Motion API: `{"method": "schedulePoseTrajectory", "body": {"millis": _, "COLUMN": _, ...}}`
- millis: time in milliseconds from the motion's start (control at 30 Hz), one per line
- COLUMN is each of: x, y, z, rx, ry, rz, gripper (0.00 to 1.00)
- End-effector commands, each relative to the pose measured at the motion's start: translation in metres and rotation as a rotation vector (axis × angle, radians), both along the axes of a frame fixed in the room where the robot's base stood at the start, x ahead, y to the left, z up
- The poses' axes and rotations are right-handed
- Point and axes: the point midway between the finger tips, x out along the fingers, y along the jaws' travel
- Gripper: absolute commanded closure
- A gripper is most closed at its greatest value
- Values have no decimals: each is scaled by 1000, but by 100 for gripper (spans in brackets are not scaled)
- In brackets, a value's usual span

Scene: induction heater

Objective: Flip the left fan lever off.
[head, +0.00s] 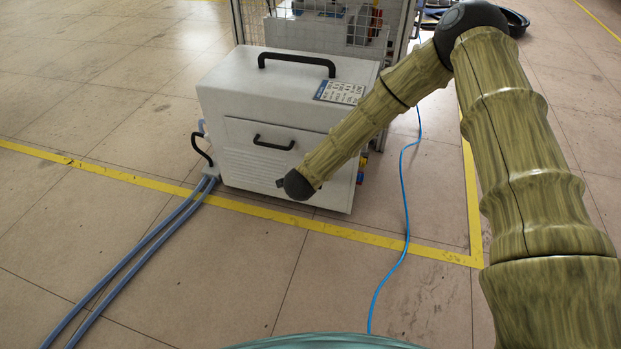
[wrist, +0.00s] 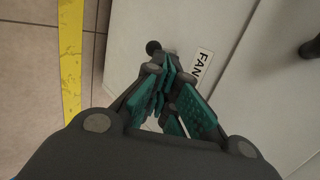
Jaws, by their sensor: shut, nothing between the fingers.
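In the wrist view, a dark round knob (wrist: 153,46), which looks like the end of the fan lever, stands at the white cabinet's edge, left of a white label (wrist: 202,65) reading "FAN". My gripper (wrist: 168,82) has teal finger pads, shut with nothing between them. Its tips are just below the knob in the picture; I cannot tell whether they touch it. The lever's shaft is mostly hidden behind the fingers, so its position is unclear. In the head view, my arm's end hides the lever and nearly all of my gripper at the cabinet's lower front.
The white cabinet (head: 235,100) has black handles on its top (head: 297,62) and front panel (head: 273,143). Grey-blue hoses (head: 150,250) leave its lower left. A blue cable (head: 403,200) lies on the floor to the right.

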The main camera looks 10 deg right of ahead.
Motion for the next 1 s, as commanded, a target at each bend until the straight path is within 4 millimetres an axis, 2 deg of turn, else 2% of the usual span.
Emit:
{"method": "schedulePoseTrajectory", "body": {"millis": 333, "x": -22, "y": 20, "z": 25, "rx": 1, "ry": 1, "rz": 12, "gripper": 100}}
{"method": "schedulePoseTrajectory", "body": {"millis": 700, "x": -78, "y": 33, "z": 58, "rx": 2, "ry": 2, "rz": 5, "gripper": 100}}
{"method": "schedulePoseTrajectory", "body": {"millis": 1000, "x": -101, "y": 42, "z": 70, "rx": 1, "ry": 0, "rz": 5, "gripper": 100}}
